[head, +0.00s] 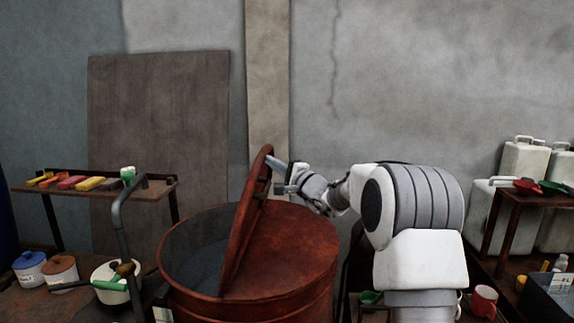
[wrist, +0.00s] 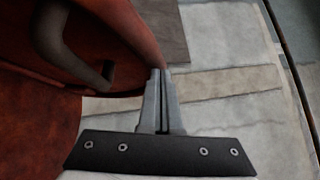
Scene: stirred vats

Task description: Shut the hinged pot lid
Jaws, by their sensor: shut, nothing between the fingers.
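The rust-red pot (head: 290,250) stands in the middle of the head view, its right half covered by a fixed top and its left half open. Its hinged lid (head: 243,220) stands raised, nearly edge-on and leaning slightly right. My gripper (head: 270,161) is shut and empty, at the right side of the lid's upper end; whether it touches is unclear. In the wrist view, the closed fingertips (wrist: 160,72) are by the lid's edge (wrist: 137,30). A dark curved handle (wrist: 50,40) on the lid shows to their left.
A shelf (head: 150,192) with coloured blocks stands left, above a white bucket (head: 103,272) and lidded pots. A grey curved pipe (head: 118,215) rises left of the pot. White canisters (head: 525,160) and a red mug (head: 484,300) are at the right.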

